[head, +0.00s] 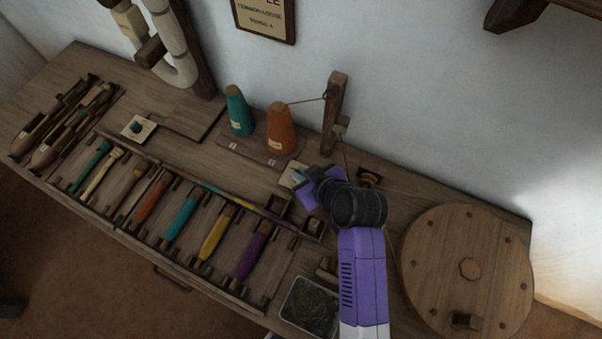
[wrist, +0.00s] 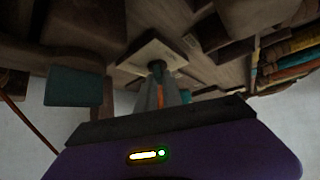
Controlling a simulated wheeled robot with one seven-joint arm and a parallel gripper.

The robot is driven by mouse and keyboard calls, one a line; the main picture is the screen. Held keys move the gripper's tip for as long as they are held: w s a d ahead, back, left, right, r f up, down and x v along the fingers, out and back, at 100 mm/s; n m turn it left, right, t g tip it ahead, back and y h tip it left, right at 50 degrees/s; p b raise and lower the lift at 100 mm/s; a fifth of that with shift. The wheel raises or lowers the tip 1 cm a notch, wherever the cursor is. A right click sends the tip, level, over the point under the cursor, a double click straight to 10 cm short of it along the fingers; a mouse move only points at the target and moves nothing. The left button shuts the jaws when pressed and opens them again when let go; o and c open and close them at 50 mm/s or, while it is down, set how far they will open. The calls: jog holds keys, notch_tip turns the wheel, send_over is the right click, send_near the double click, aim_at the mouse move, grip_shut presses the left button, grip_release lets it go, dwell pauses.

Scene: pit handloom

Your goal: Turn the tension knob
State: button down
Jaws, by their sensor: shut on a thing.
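The small dark knob (wrist: 157,66) stands on a pale square plate (wrist: 150,50) in the wrist view. In the head view the plate (head: 287,181) shows beside my fingertips, and the knob is hidden by my gripper. My gripper (head: 298,175) reaches down to it from the right. In the wrist view my fingers (wrist: 158,88) are shut on the knob, with a sliver of orange showing between them. How far the knob is turned cannot be told.
An orange cone (head: 281,130) and a teal cone (head: 238,110) stand behind my gripper. A wooden post (head: 334,112) with thread rises close by. A round wooden wheel (head: 468,265) lies right. A rack of coloured bobbins (head: 180,218) fills the front left.

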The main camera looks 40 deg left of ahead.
jog(key=shift+f, duration=0.1)
jog(key=c, duration=1.5)
grip_release()
jog(key=v, duration=0.8)
jog(key=shift+p, duration=0.4)
